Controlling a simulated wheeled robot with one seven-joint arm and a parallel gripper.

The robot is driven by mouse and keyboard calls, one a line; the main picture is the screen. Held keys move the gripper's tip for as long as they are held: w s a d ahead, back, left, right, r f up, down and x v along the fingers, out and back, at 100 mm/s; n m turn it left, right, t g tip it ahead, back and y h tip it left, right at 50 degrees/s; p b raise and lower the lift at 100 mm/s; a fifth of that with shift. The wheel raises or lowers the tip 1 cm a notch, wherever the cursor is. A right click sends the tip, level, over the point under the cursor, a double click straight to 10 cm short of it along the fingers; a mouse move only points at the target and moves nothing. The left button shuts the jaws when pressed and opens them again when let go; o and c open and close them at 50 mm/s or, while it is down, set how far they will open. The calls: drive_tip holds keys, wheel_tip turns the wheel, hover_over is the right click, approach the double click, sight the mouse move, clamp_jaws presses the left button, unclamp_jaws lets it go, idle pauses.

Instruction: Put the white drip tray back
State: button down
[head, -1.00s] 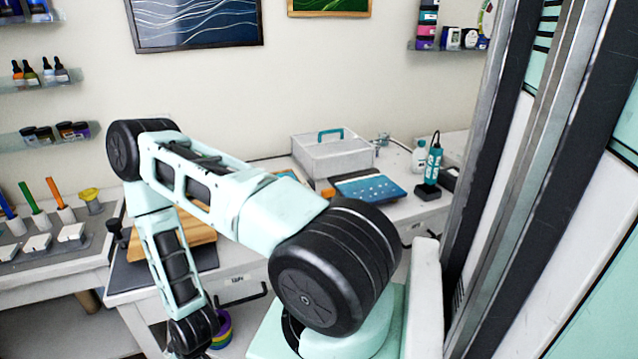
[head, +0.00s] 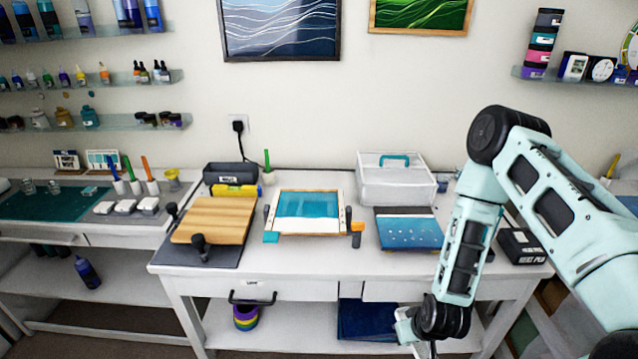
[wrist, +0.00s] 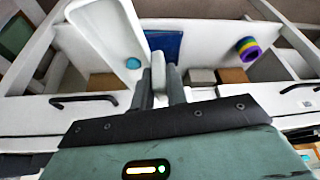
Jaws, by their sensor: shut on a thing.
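My gripper (wrist: 160,85) points away from the wrist camera, with its two dark fingers closed on a narrow pale piece. The white drip tray (wrist: 105,35) appears as a long white panel with rounded corners, reaching from beside the fingertips to the top left of the wrist view. A round teal spot shows at its near end. The pale piece looks like part of the tray, but the join is not clear. In the head view my wrist hangs low in front of the table's right half; the fingers and the tray cannot be made out there.
The white table (head: 330,262) carries a wooden board (head: 213,220), a framed teal panel (head: 308,210), a dark blue panel (head: 409,232) and a lidded white box (head: 395,182). Its lower shelf holds coloured rolls (head: 245,317) and a blue panel (head: 366,320).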

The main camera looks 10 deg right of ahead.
wheel_tip(320, 180, up, 3)
drive_tip(key=shift+p, duration=0.95)
drive_tip(key=shift+f, duration=0.2)
drive_tip(key=shift+a, duration=0.1)
